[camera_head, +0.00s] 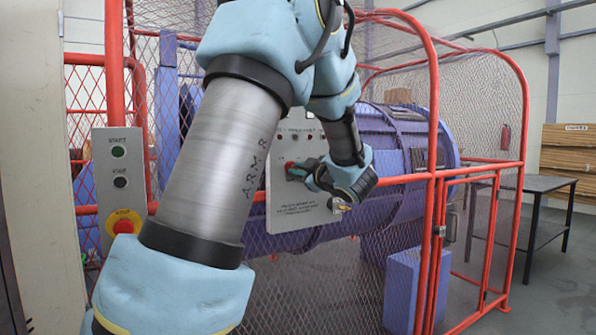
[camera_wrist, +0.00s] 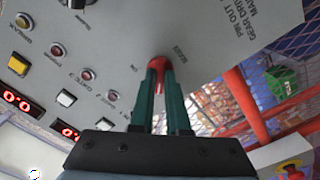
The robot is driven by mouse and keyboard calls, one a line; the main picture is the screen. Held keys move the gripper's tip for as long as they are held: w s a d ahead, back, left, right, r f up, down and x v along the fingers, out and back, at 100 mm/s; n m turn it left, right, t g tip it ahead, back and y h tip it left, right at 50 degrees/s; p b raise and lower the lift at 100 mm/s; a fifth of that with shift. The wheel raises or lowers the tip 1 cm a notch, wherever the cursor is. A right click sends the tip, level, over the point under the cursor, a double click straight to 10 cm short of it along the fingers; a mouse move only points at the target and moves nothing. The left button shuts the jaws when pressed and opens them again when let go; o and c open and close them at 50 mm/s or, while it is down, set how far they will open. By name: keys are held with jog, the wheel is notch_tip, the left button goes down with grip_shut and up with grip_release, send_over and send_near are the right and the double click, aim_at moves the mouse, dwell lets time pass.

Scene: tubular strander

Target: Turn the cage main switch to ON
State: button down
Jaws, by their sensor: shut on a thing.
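A grey control panel (camera_head: 290,222) hangs on the red cage frame, partly hidden behind my arm. A red switch knob (camera_head: 290,169) sits on it, and the knob also shows in the wrist view (camera_wrist: 155,63). My gripper (camera_head: 302,171) reaches it from the right. In the wrist view its green fingers (camera_wrist: 162,80) are shut on the red knob, one on each side. The fingers hide part of the knob. The small label beside it is not legible, so I cannot read its position.
The panel also bears a black knob (camera_wrist: 80,3), several buttons and red number displays (camera_wrist: 20,101). At left stands a box with start and stop buttons and a red emergency button (camera_head: 123,226). Mesh fencing (camera_head: 480,100) surrounds the blue drum (camera_head: 390,140). A dark table (camera_head: 535,183) stands right.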

jog(key=shift+p, duration=0.35)
jog(key=m+p, duration=0.4)
jog(key=shift+r, duration=0.2)
jog(key=m+p, duration=0.5)
jog(key=shift+p, duration=0.4)
jog(key=shift+f+m+p, duration=0.2)
jog(key=shift+m+p, duration=3.95)
jog(key=shift+m, duration=0.25)
jog(key=c, duration=0.9)
grip_release()
jog(key=shift+s, duration=0.15)
